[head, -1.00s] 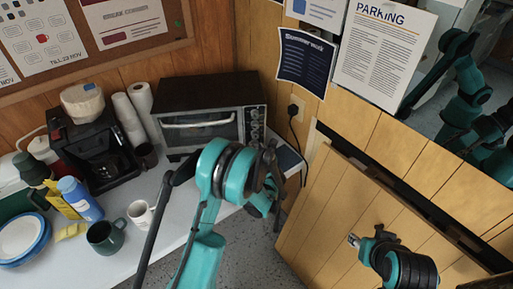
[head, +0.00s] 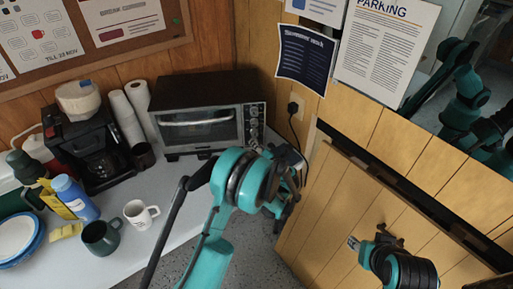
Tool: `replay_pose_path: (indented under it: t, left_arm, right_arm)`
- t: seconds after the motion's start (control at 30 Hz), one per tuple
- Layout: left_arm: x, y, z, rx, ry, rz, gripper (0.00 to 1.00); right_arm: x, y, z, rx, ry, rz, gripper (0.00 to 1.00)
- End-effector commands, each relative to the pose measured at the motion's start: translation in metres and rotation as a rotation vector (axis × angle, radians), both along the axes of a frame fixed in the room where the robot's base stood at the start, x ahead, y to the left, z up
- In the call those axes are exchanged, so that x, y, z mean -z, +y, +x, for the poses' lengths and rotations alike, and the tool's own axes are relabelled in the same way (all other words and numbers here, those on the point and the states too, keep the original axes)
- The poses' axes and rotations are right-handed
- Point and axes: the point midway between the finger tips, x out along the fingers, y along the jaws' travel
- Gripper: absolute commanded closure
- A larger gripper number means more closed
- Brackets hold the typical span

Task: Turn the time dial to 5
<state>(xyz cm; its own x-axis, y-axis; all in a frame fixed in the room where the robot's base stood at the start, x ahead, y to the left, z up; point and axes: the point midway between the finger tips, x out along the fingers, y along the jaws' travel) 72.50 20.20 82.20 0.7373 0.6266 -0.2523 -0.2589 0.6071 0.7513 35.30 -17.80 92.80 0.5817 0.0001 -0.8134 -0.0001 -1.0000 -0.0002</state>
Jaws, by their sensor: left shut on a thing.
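The toaster oven (head: 205,115) stands at the back of the white counter. Its column of dials (head: 254,122) runs down the right side of its front. My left gripper (head: 258,149) is at the lower end of that column, shut on the lowest dial, which I take as the time dial. My own wrist and the gripper body hide most of the contact, and the dial's marks and pointer are too small to read. My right gripper (head: 354,242) is at the lower right, in front of the wooden panel, away from the oven; its jaw opening is unclear.
A coffee machine (head: 92,145), paper rolls (head: 138,105), a white mug (head: 141,213), a dark green mug (head: 101,237) and a blue bottle (head: 75,197) stand left of the oven. A wall socket with a cable (head: 294,108) is right of it. Wooden panelling bounds the right.

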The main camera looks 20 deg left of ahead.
Motion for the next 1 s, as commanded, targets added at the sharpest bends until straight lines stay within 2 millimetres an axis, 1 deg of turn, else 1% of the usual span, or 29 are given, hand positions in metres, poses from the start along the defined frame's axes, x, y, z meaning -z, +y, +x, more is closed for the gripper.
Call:
replay_pose_path:
  t: [0.2,0.4,0.9,0.93,0.97,1.0]
  left_arm:
    - [0.0009,-0.0014,0.0004,0.001,0.046,0.109,1.0]
    - [0.0014,-0.0015,0.0008,0.002,0.069,0.164,1.0]
    - [0.0011,-0.0015,0.0009,0.002,0.078,0.184,1.0]
    - [0.0011,-0.0015,0.0009,0.002,0.078,0.184,0.73]
    - [0.0011,-0.0015,0.0009,0.002,0.078,0.184,0.65]
    - [0.0012,-0.0015,0.0008,0.002,0.078,0.184,0.54]
  right_arm:
    - [-0.0001,0.0,0.0001,0.0,0.0,0.0,0.6]
    - [-0.0001,0.0,0.0001,0.0,0.0,0.0,0.6]
    - [0.0,0.0,0.0,0.0,0.0,0.0,0.6]
    - [0.0,0.0,0.0,0.0,0.0,0.0,0.6]
    - [0.0,0.0,0.0,0.0,0.0,0.0,0.6]
    - [0.0,0.0,0.0,0.0,0.0,0.0,0.6]
